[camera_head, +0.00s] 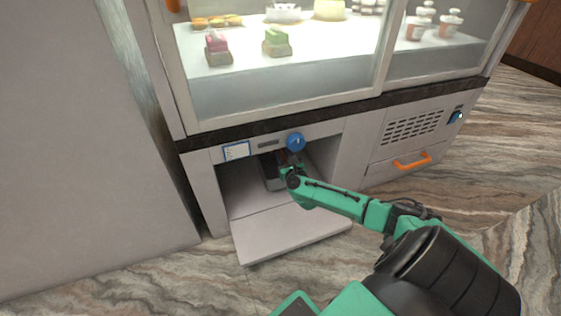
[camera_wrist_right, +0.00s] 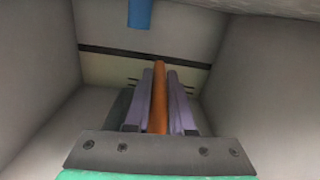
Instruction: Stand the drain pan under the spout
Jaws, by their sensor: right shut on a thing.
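The drain pan (camera_head: 269,172) shows as a dark grey shape inside the open low compartment, partly hidden by my right gripper (camera_head: 287,165). In the right wrist view my right gripper (camera_wrist_right: 158,100) is shut on an orange bar, which looks like the pan's handle (camera_wrist_right: 158,85). The pan's dark body (camera_wrist_right: 117,112) shows only in part behind the fingers. A blue piece (camera_wrist_right: 139,13), likely the spout, hangs from above, ahead of the fingers and slightly left. I cannot tell whether the pan touches the floor. My left gripper is not in view.
The lowered flap (camera_head: 285,235) lies open in front of the compartment. Side walls stand close on both sides of the gripper. A blue knob (camera_head: 296,141) sits on the front strip above. A drawer with an orange handle (camera_head: 412,161) is to the right.

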